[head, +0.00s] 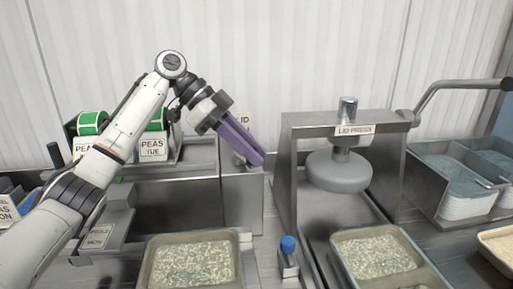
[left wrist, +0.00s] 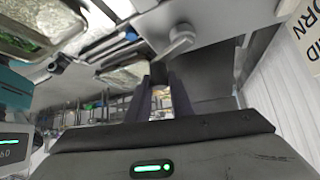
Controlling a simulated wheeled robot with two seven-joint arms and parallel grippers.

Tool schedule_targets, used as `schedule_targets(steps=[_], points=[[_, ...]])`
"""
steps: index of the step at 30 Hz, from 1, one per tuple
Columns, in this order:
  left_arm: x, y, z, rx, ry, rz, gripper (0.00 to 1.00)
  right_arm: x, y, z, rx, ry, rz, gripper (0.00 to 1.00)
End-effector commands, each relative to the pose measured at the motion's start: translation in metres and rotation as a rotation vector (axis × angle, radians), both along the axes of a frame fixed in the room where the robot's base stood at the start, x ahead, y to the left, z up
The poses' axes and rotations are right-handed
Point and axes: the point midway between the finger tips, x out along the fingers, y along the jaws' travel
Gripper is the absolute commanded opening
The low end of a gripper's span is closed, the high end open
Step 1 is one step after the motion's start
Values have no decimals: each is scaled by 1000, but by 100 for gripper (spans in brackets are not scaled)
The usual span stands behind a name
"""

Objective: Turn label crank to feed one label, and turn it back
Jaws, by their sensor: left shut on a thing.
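My left gripper (head: 254,152) reaches in from the upper left, its purple fingers pointing down and right beside the label machine. In the left wrist view, the left gripper (left wrist: 158,88) is shut on the dark knob (left wrist: 158,72) of the label crank. The crank's grey arm (left wrist: 179,42) shows just beyond the fingertips. In the head view the crank is mostly hidden behind the fingers. Green label rolls (head: 92,122) sit on the machine, with a printed label reading PEAS TUE (head: 152,148) in front. My right gripper is in neither view.
A lid press (head: 340,168) in a steel frame stands to the right of my gripper. Steel bins (head: 452,212) are at far right.

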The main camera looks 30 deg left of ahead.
Motion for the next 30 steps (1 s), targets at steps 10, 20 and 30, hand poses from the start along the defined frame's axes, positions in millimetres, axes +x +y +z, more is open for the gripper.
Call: schedule_targets(steps=[10, 20, 30], points=[[-12, 10, 2, 2, 0, -281, 0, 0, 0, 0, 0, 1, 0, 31], [-17, 16, 1, 4, -2, -426, 0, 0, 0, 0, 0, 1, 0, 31], [-19, 18, 0, 4, -1, -466, 0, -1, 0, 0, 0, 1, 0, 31]])
